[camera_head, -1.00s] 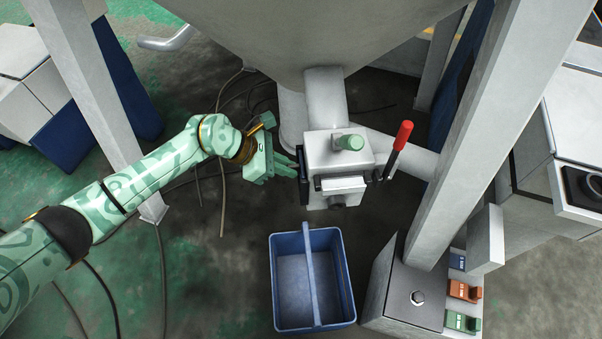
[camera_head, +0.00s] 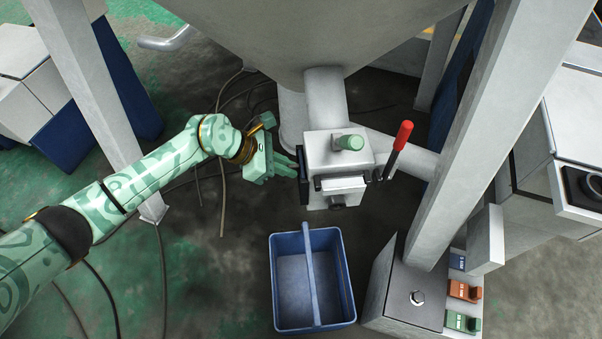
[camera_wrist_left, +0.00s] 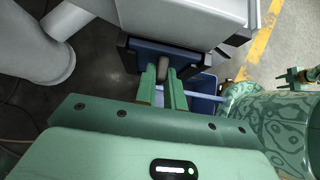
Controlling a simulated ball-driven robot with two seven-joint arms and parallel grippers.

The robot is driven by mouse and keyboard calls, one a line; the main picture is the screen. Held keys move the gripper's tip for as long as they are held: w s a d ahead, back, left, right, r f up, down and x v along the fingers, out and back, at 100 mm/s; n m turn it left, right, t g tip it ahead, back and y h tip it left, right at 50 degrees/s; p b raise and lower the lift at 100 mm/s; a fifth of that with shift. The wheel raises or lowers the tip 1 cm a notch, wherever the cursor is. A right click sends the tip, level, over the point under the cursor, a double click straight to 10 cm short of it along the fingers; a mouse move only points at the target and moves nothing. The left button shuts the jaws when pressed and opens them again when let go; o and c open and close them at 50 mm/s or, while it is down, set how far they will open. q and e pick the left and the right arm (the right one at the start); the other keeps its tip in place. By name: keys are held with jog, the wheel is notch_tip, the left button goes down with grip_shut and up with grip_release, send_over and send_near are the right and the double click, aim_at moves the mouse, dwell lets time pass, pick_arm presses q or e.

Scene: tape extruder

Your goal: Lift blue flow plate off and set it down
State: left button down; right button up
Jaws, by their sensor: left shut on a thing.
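The dark blue flow plate (camera_wrist_left: 150,58) is at the left side of the grey block under the hopper. It faces my left wrist camera, and only its thin dark edge (camera_head: 303,190) shows in the head view. A grey knob (camera_wrist_left: 163,71) sticks out of it. My left gripper (camera_wrist_left: 163,76) is shut on this knob, one green finger on each side. In the head view the left gripper (camera_head: 294,168) reaches the block from the left. A green gripper of mine, apparently the right one (camera_wrist_left: 298,76), shows small at the right of the wrist view; its jaws are unclear.
A blue bin (camera_head: 274,290) with a handle stands on the floor below the block. A red-handled lever (camera_head: 402,137) is at the block's right. A grey stand (camera_head: 385,290) with blue, orange and green pieces (camera_head: 465,291) is at lower right. A slanted post (camera_head: 495,130) rises behind it.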

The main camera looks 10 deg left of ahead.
pick_arm(q)
jog(key=shift+r, duration=0.15)
pick_arm(e)
jog(key=shift+w+r, duration=0.1)
